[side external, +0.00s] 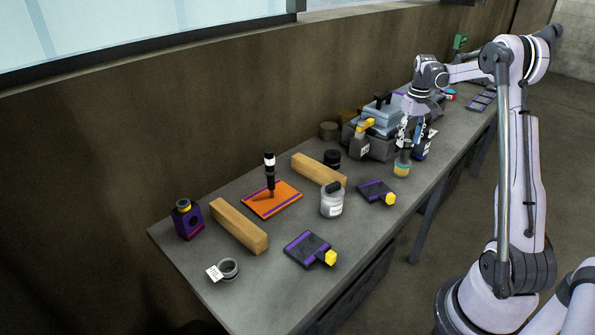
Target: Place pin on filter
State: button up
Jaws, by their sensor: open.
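My gripper (408,134) is small in this view, at the far part of the bench. I cannot tell for sure which things are the pin and the filter. A short dark hollow cylinder (230,267) with a white tag lies at the near left end. A short black cylinder (332,158) stands behind a wooden block. Nothing clearly shows between my fingers.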

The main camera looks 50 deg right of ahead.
aim_at(408, 142)
notch_tip(408, 142, up, 7)
jog(key=shift+r, duration=0.2)
jog(key=w+a+r+n+t+h, duration=0.1)
jog(key=a+r, duration=0.1)
jog(key=a, duration=0.8)
jog(key=w+a+r+n+t, duration=0.1)
jog(key=w+a+r+t, duration=0.15)
jog(key=a, duration=0.85)
jog(key=s+a+f+n+t, duration=0.1)
jog(key=s+a, duration=0.4)
jog(key=a, duration=0.5)
jog(key=s+a+f+n+t+y, duration=0.1)
jog(key=s+a+f, duration=0.3)
jog(key=a, duration=0.6)
jog(key=shift+s+f+n+t, duration=0.25)
jog(key=shift+s+n+t, duration=0.3)
jog(key=shift+n+t, duration=0.25)
